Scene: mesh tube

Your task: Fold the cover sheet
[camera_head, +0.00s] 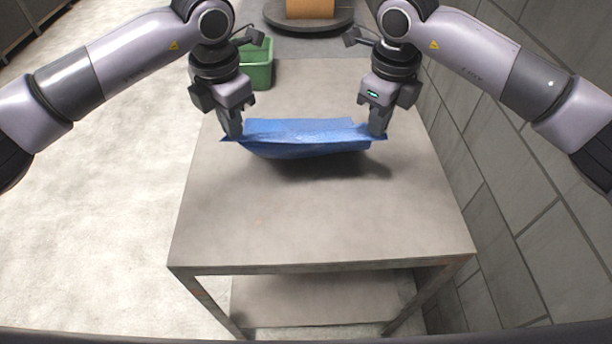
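The blue cover sheet (305,142) hangs between my two grippers over the far half of the grey table (320,225). Its upper edge is stretched nearly straight, and its middle sags below with a shadow on the tabletop. My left gripper (234,133) is shut on the sheet's left corner. My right gripper (377,132) is shut on the sheet's right corner. The fingertips are small in this view. Whether the sheet's lowest part touches the table is hard to tell.
A green bin (256,68) stands behind the table's far left. A brown box (309,8) sits on a dark round platform (290,24) at the back. A grey block wall (500,150) runs close along the right. The near half of the tabletop is clear.

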